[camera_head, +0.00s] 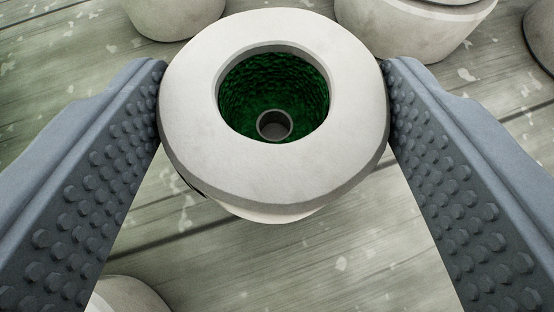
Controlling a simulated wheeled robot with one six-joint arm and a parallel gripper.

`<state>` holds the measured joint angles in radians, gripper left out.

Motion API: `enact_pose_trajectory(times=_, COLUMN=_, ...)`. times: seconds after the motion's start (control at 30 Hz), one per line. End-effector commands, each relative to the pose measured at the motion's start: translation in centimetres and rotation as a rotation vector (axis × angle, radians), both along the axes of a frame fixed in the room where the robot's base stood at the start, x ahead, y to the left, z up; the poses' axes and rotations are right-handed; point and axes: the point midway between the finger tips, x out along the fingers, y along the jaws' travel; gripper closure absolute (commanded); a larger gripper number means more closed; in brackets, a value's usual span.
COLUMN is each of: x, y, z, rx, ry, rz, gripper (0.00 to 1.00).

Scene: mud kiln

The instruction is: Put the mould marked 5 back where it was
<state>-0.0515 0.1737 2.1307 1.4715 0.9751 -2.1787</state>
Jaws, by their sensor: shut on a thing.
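A round, pale mould (275,180) with a wide rim is at the top middle of the view. Its round opening shows a dark green, rough inside with a small grey ring (274,125) at the bottom. My gripper (275,95) is shut on this mould, one studded grey finger against each side of the rim. A dark mark shows low on its left side, mostly hidden under the rim. I cannot read any number on it. I cannot tell whether its base touches the boards.
Weathered wooden boards (370,240) lie below. Other pale round pieces stand at the top left (175,15), top right (415,28) and bottom left (125,295). A darker object (542,35) is at the right edge. Bare boards show below the held mould.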

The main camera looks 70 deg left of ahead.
Motion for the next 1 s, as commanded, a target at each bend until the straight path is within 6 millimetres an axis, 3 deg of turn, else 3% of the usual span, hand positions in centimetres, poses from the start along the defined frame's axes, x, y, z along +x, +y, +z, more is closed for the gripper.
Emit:
enact_pose_trajectory(times=0.2, x=0.0, y=0.0, z=-2.7, rx=0.0, ry=0.002, rz=0.0, gripper=0.67)
enact_pose_trajectory(times=0.6, x=0.0, y=0.0, z=-3.2, rx=0.001, ry=0.002, rz=-0.001, gripper=0.67)
enact_pose_trajectory(times=0.63, x=0.0, y=0.0, z=-3.2, rx=0.001, ry=0.002, rz=-0.001, gripper=0.32)
enact_pose_trajectory(times=0.7, x=0.0, y=0.0, z=-3.2, rx=0.001, ry=0.002, rz=-0.001, gripper=0.18)
enact_pose_trajectory(times=1.0, x=0.0, y=0.0, z=-3.1, rx=0.0, ry=0.001, rz=0.0, gripper=0.16)
